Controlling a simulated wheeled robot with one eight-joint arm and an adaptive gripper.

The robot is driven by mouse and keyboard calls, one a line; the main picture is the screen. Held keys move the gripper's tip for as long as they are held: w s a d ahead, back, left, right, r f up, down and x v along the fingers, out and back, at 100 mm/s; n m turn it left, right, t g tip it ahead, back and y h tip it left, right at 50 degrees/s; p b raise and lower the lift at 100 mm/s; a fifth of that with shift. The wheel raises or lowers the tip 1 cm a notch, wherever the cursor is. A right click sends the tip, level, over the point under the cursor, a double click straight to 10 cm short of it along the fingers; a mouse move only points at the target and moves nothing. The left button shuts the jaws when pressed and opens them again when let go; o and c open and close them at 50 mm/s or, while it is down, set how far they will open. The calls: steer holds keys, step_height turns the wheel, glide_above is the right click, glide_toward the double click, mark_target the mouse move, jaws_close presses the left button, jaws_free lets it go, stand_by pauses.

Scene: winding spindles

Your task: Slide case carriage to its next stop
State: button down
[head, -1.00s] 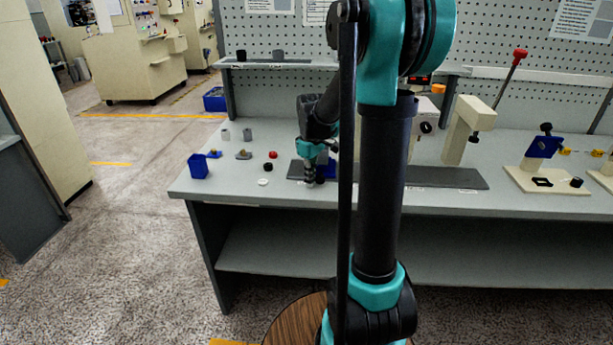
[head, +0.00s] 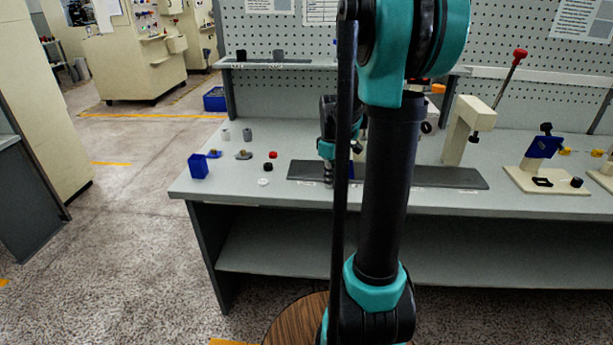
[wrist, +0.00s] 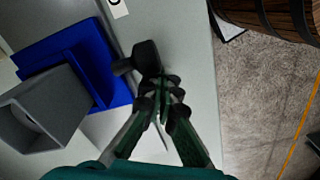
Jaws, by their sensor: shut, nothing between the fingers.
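In the wrist view a blue carriage (wrist: 110,72) carries a grey open square case (wrist: 40,108). A black knob (wrist: 147,56) sticks out from its side. My gripper (wrist: 164,82) is shut and empty, with its fingertips right beside the knob; I cannot tell whether they touch it. In the head view my gripper (head: 328,178) points down over the dark grey rail (head: 305,172) on the bench. A small part of the blue carriage (head: 351,170) shows just right of it, mostly hidden behind my arm.
On the bench's left are a blue bin (head: 198,167), a red-topped cap (head: 273,155), a white disc (head: 263,182) and other small parts. To the right stand a cream press (head: 463,128) and a lever fixture (head: 540,160). The rail's right part (head: 455,177) looks clear.

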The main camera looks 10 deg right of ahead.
steer(key=shift+s+d, duration=1.3)
steer(key=shift+d, duration=2.7)
steer(key=shift+s+d, duration=1.3)
steer(key=shift+d, duration=2.7)
steer(key=shift+s+d, duration=1.3)
steer(key=shift+d, duration=2.7)
steer(key=shift+w+a+r, duration=0.1)
steer(key=shift+a+r, duration=0.05)
steer(key=shift+r, duration=0.75)
steer(key=shift+w+a+r, duration=0.1)
steer(key=shift+a+r, duration=0.1)
steer(key=shift+r, duration=0.65)
steer(key=shift+a+r, duration=0.15)
steer(key=shift+r, duration=1.75)
